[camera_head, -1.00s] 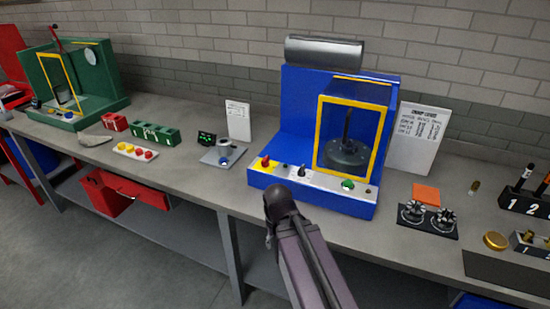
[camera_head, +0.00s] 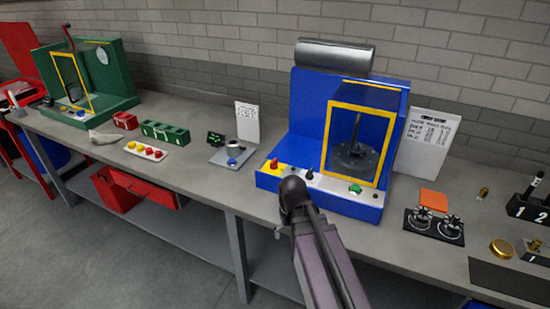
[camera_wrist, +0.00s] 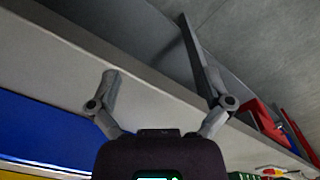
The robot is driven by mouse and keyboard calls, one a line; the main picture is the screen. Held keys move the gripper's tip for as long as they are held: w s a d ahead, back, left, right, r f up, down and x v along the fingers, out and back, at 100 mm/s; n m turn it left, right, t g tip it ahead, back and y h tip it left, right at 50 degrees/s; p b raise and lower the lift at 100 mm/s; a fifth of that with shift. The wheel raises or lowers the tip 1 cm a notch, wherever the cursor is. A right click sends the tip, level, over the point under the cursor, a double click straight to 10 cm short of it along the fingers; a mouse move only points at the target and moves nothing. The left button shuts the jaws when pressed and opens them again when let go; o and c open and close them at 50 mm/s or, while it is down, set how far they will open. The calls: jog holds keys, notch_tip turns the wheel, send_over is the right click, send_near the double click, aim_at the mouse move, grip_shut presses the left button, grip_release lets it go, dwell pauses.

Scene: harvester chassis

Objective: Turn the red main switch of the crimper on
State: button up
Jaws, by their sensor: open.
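The crimper (camera_head: 305,118) is a blue machine on the bench with a yellow-framed guard. Its red main switch (camera_head: 274,163) is a knob on a yellow plate at the left end of the front panel. A black knob and a green button sit to its right. The switch is not visible there.
A grey bench (camera_head: 200,180) runs across the view. A small device with a blue button (camera_head: 233,162) stands left of the crimper, a white sign (camera_head: 424,142) to its right. A green machine (camera_head: 115,80) is far left.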

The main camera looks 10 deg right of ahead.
aim_at(274, 161)
jog(key=w+r+n+p, duration=0.9)
jog(key=w+r+p, duration=1.2)
jog(key=w, duration=0.5)
jog(key=shift+w+r+n, duration=0.25)
jog(key=shift+r+n, duration=0.15)
jog(key=shift+r, duration=0.2)
jog(key=shift+f, duration=0.15)
notch_tip(274, 161, down, 14)
jog(key=b, duration=1.3)
jog(key=shift+r+b, duration=0.25)
jog(key=shift+b, duration=0.1)
